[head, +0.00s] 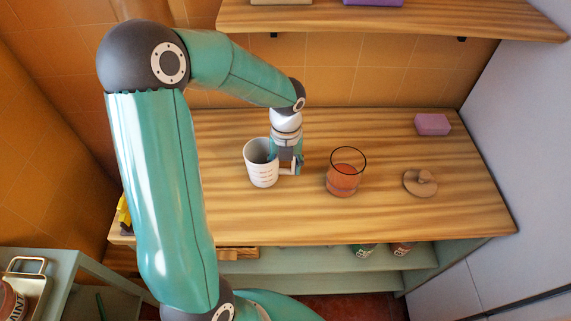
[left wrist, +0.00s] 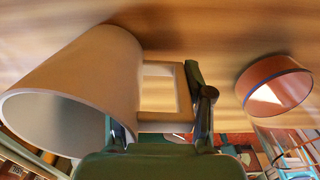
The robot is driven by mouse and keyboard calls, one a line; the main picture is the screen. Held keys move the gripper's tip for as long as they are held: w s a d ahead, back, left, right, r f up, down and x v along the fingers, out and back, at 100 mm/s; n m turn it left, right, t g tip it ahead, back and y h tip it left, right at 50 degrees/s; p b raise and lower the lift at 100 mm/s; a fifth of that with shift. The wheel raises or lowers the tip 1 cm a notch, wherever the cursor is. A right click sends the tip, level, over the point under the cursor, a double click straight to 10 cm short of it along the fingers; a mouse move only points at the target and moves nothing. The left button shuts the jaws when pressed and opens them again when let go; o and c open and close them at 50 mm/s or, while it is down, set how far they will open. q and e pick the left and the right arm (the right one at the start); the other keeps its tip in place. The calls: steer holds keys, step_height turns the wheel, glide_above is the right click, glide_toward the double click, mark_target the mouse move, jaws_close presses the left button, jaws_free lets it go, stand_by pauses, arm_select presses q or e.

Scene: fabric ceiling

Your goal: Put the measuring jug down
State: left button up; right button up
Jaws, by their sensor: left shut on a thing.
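The measuring jug (head: 262,170) is white with faint markings and stands upright over the left-middle part of the wooden counter (head: 400,215). In the left wrist view the jug (left wrist: 85,75) fills the left side, with its open mouth towards the lower left. My left gripper (head: 288,168) reaches down from above at the jug's right side and is shut on its squared handle (left wrist: 165,92). I cannot tell whether the jug's base touches the counter. My right gripper is not in view.
A round wooden lid (head: 420,184) and a pink block (head: 432,124) are farther right. The counter's front middle is clear. A shelf (head: 390,18) hangs above the back, and jars (head: 363,250) stand below.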

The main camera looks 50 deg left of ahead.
arm_select(q)
steer(key=o, duration=1.5)
step_height(320, 180, up, 12)
